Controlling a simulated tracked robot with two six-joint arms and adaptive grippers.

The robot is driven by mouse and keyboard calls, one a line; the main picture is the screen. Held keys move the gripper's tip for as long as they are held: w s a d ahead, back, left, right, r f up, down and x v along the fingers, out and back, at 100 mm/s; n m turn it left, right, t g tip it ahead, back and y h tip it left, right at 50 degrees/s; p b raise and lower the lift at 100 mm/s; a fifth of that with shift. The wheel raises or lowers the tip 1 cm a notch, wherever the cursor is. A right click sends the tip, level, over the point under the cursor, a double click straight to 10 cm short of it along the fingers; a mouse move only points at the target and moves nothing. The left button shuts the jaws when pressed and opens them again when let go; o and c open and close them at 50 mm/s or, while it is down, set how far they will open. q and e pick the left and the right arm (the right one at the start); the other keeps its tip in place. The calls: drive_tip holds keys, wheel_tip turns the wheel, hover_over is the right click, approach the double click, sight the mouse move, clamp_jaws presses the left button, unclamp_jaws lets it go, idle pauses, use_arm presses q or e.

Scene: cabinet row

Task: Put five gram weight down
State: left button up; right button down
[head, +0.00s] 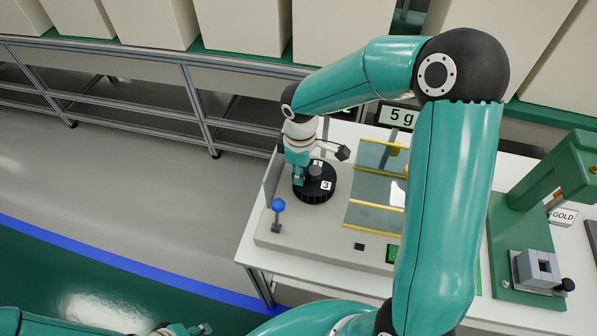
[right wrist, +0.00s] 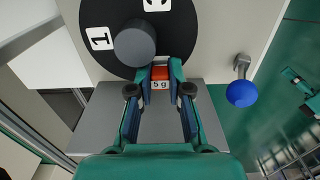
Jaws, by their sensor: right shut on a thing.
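The five gram weight (right wrist: 160,75) is a small block with an orange-red top and a white "5 g" label, seen in the right wrist view. My right gripper (right wrist: 160,72) is shut on it, with a finger on each side. It holds the weight at the edge of a black round dial (right wrist: 105,20) with a grey knob. In the head view my right gripper (head: 299,179) is at the left edge of the dial (head: 317,190); the weight cannot be made out there. I cannot tell whether the weight touches the dial. My left gripper (head: 190,329) shows only partly at the bottom edge.
A blue ball-topped lever (head: 278,206) stands left of the dial. Glass panels with yellow edges (head: 375,190) are to its right. A display (head: 397,116) reads "5 g". A green press (head: 545,200) and a "GOLD" label (head: 563,216) are at the right.

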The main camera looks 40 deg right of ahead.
drive_tip(key=c, duration=1.6)
unclamp_jaws()
drive_tip(key=shift+f, duration=0.15)
drive_tip(key=o, duration=0.5)
drive_tip(key=shift+r, duration=0.2)
wheel_tip(320, 180, up, 12)
